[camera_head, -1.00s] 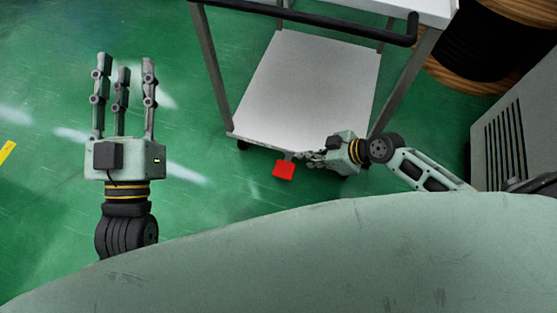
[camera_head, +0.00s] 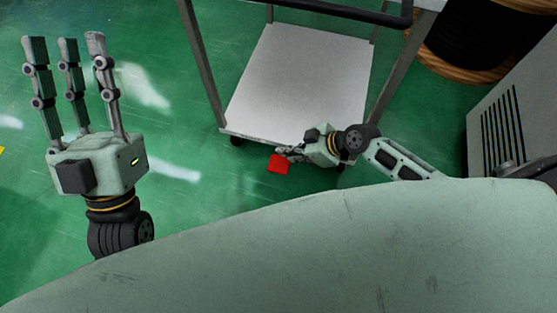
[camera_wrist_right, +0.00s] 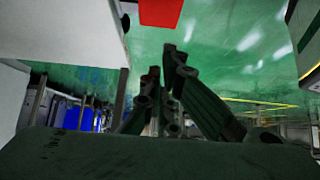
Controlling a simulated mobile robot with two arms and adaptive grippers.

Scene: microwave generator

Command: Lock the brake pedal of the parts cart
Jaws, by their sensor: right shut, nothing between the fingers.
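The parts cart (camera_head: 300,85) stands ahead of me, with a pale lower shelf, grey posts and a dark push handle (camera_head: 345,10). Its red brake pedal (camera_head: 279,164) sticks out below the near edge of the shelf. My right gripper (camera_head: 284,151) is shut and empty, its fingertips right at the pedal's upper right edge in the head view; I cannot tell whether they touch. In the right wrist view the red pedal (camera_wrist_right: 160,10) is at the top edge, beyond the fingers (camera_wrist_right: 168,75). My left gripper (camera_head: 66,42) is open and empty, fingers extended, left of the cart.
A grey vented cabinet (camera_head: 512,120) stands at the right. A wooden cable spool (camera_head: 465,60) with dark winding is behind it at the upper right. The green floor (camera_head: 190,130) left of the cart is clear.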

